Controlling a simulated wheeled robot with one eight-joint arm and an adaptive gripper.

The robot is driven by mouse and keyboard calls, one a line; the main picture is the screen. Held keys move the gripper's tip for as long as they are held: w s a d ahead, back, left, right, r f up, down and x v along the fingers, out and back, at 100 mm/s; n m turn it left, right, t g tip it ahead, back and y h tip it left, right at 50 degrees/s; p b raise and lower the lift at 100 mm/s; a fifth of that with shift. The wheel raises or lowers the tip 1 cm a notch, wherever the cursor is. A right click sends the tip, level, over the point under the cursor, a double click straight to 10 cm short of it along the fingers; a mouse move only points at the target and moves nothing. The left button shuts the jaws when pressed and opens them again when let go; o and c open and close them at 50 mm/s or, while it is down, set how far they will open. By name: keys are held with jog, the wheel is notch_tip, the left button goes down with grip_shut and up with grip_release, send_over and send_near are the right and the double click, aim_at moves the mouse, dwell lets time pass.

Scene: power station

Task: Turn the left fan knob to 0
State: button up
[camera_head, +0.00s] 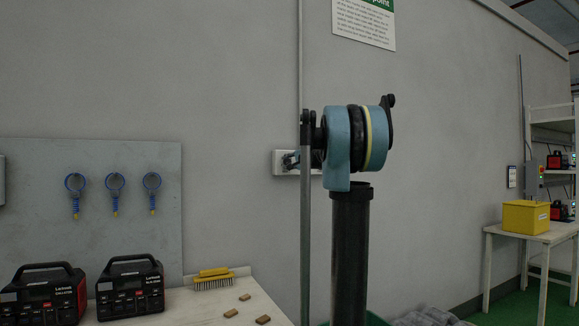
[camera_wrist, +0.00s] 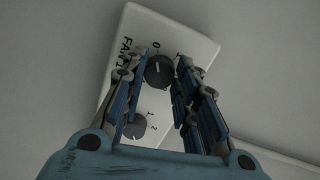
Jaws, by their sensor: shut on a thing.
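A white fan panel (camera_wrist: 190,38) lettered "FAN" shows in the wrist view, tilted. The upper dark round knob (camera_wrist: 159,70) sits between the fingers of my gripper (camera_wrist: 158,76), which are shut on it. Its pale pointer line appears to point up towards the "0" mark. A second dark knob (camera_wrist: 132,125) lies lower on the panel, partly hidden by the left finger. In the head view the white panel (camera_head: 279,162) is on the grey wall, and my arm covers most of it and my gripper.
A board (camera_head: 120,235) with several blue hooks is at left. A yellow box (camera_head: 525,217) stands on a table at right.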

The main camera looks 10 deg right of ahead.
jog(key=shift+f, duration=0.1)
dwell(0.3)
jog(key=o, duration=1.1)
jog(key=shift+c, duration=0.2)
jog(key=v, duration=1.1)
jog(key=shift+s+d, duration=0.2)
jog(key=shift+s, duration=0.2)
